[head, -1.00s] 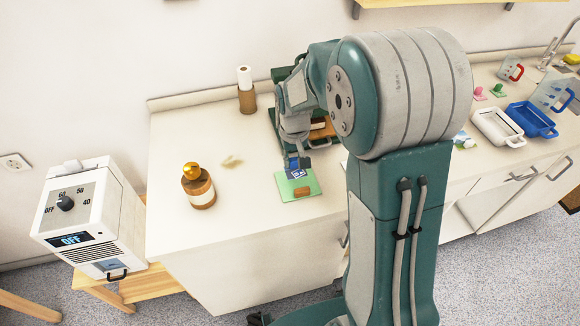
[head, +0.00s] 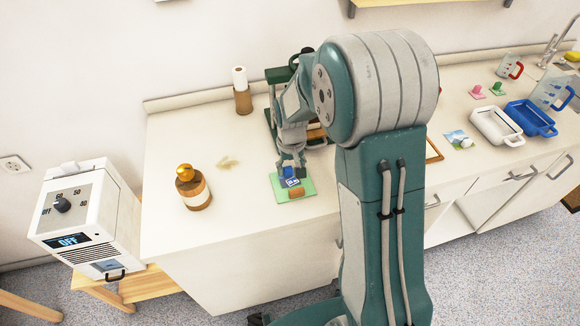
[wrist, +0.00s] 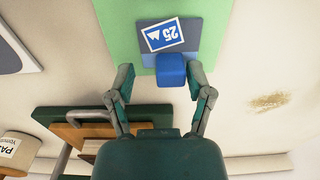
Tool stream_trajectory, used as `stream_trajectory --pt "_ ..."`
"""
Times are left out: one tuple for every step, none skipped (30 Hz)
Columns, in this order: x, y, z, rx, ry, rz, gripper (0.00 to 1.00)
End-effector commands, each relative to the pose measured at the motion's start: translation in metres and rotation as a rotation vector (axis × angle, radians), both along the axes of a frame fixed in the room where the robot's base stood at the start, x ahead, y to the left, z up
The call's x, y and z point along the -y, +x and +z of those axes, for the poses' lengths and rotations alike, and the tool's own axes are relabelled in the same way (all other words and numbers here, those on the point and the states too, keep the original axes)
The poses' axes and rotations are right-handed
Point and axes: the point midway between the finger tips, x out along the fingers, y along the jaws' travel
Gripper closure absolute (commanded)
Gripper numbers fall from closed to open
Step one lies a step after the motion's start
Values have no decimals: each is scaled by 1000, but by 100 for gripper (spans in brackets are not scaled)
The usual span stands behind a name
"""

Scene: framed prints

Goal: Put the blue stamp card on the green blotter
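The blue stamp card (wrist: 190,36) lies flat on the green blotter (wrist: 117,35), with a white-edged "25" print and a raised blue block (wrist: 171,70) at its near edge. My gripper (wrist: 160,82) is open, one finger on each side of the blue block, with a visible gap on both sides. In the head view my gripper (head: 291,166) is just above the card.
An amber-topped bottle (head: 195,188) stands to the left. A brown holder with a white roll (head: 243,95) is behind. A dark green framed stand (wrist: 75,122) is close beside my gripper. White (head: 492,126) and blue (head: 532,118) trays sit far right. The left counter is mostly clear.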

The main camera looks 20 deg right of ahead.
Motion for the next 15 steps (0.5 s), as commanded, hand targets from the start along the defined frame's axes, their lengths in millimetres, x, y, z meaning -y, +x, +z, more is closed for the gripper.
stream_trajectory --pt "-1 0 0 0 0 1 33" --pt "-1 0 0 0 0 1 33" --pt "-1 0 0 0 0 1 33" --pt "-1 0 0 0 0 1 33" --pt "-1 0 1 0 0 1 33" --pt "-1 0 2 1 0 1 33" --pt "-1 0 4 1 0 1 33" --pt "-1 0 7 2 0 1 33" --pt "-1 1 11 4 0 1 33" --pt "-1 1 16 4 0 1 33" --pt "-1 1 21 4 0 1 33" --pt "-1 1 29 6 0 1 33" --pt "0 1 35 5 0 1 33" --pt "0 1 41 6 0 1 33" --pt "0 1 50 6 0 1 33"
